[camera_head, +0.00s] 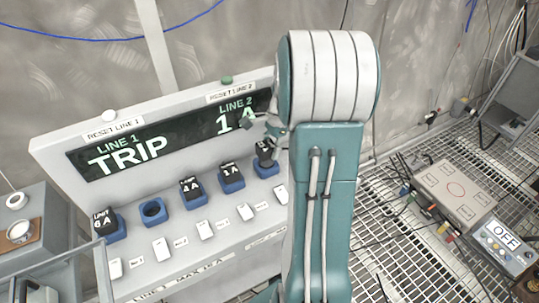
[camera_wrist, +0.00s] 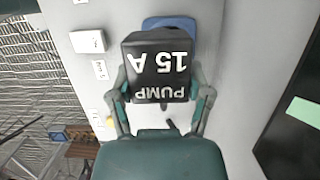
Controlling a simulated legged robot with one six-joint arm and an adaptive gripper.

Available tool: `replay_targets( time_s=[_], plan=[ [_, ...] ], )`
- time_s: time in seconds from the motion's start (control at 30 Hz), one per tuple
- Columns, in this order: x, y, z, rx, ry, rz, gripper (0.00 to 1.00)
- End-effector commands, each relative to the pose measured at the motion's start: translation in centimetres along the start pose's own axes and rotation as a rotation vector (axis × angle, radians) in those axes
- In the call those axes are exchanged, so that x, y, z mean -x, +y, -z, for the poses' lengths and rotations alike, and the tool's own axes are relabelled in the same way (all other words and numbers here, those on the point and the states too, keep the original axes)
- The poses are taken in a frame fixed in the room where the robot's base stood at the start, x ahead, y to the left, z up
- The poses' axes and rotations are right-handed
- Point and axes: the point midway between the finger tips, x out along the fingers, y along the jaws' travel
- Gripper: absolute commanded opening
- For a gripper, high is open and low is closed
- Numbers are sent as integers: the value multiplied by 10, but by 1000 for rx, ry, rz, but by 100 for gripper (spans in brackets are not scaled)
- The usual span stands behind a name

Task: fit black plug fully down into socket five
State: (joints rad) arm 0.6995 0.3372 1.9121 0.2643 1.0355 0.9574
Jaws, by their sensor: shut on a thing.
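The black plug (camera_wrist: 160,67), labelled PUMP 15 A, is between the two fingers of my gripper (camera_wrist: 161,88) in the wrist view. My gripper is shut on it. Blue socket five (camera_wrist: 175,23) shows just beyond the plug's far edge. In the head view the plug (camera_head: 264,153) is at the blue socket five (camera_head: 266,171), the rightmost one visible in the row. My gripper (camera_head: 273,140) is there too, partly hidden behind my arm. The plug looks upright in or right above the socket; I cannot tell how deep it sits.
Other blue sockets stand to the left: one with a LIMIT 6 A plug (camera_head: 103,221), an empty one (camera_head: 152,211), one with a 4 A plug (camera_head: 190,187) and one with a 1 A plug (camera_head: 229,172). The display (camera_head: 165,142) reads LINE 1 TRIP and LINE 2 1 A. White switches (camera_head: 206,230) line the front.

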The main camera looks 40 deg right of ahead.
Motion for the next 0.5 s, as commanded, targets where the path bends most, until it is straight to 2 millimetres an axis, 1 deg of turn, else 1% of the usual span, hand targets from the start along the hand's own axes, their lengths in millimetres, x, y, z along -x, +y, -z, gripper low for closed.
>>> replay_targets(
  time_s=[0.23, 0.4, 0.5],
  plan=[
    [-15, -13, 8, 0, 0, -1, 8],
    [-39, -11, 14, 1, -1, -2, 8],
    [-42, -12, 15, 2, 1, 0, 8]
  ],
)
